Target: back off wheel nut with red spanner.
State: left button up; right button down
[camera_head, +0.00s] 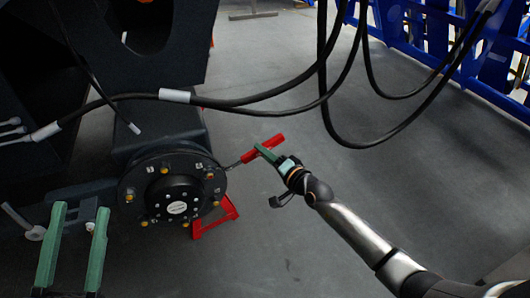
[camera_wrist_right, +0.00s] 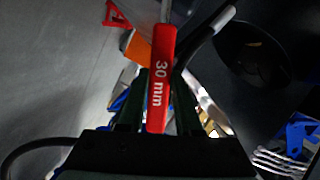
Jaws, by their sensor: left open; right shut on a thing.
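The red spanner (camera_head: 262,150) has a red handle and a thin metal shaft that reaches left to the rim of the wheel hub (camera_head: 172,190). Several yellowish wheel nuts (camera_head: 210,176) sit around the hub face; I cannot tell whether the spanner's end is seated on one. My right gripper (camera_head: 268,153) is shut on the red handle. In the right wrist view the handle (camera_wrist_right: 161,80), marked "30 mm", lies between the green fingers. My left gripper (camera_head: 75,240) is open and empty at the lower left, its green fingers apart, left of the hub.
A red stand (camera_head: 215,219) is on the floor below right of the hub. Black hoses (camera_head: 285,95) hang across the upper area. A dark chassis (camera_head: 150,40) fills the upper left. Blue racks (camera_head: 440,40) stand at the upper right. The grey floor right of the hub is clear.

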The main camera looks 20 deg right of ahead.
pick_arm(q)
jog(key=shift+w+a+f+n+g+y+p, duration=0.35)
jog(key=shift+w+f+n+g+y+p, duration=0.85)
jog(key=shift+f, duration=2.65)
jog(key=shift+w+a+f+n+g+y+p, duration=0.5)
jog(key=shift+f+n+g+y, duration=1.2)
jog(key=shift+f, duration=2.15)
jog(key=s+f+n+g+y+p, duration=0.1)
jog(key=s+f+g, duration=0.4)
jog(key=f, duration=0.8)
jog(key=shift+d+y+p, duration=0.15)
jog(key=shift+y+p, duration=0.4)
jog(key=shift+y, duration=0.05)
pick_arm(e)
jog(key=shift+a+r+n, duration=0.35)
jog(key=shift+r+n, duration=0.05)
jog(key=shift+r, duration=0.25)
jog(key=shift+a+r+n, duration=0.3)
jog(key=shift+r+n, duration=0.1)
jog(key=shift+r, duration=0.25)
pick_arm(q)
jog(key=shift+s+d, duration=0.1)
pick_arm(e)
jog(key=shift+r, duration=0.1)
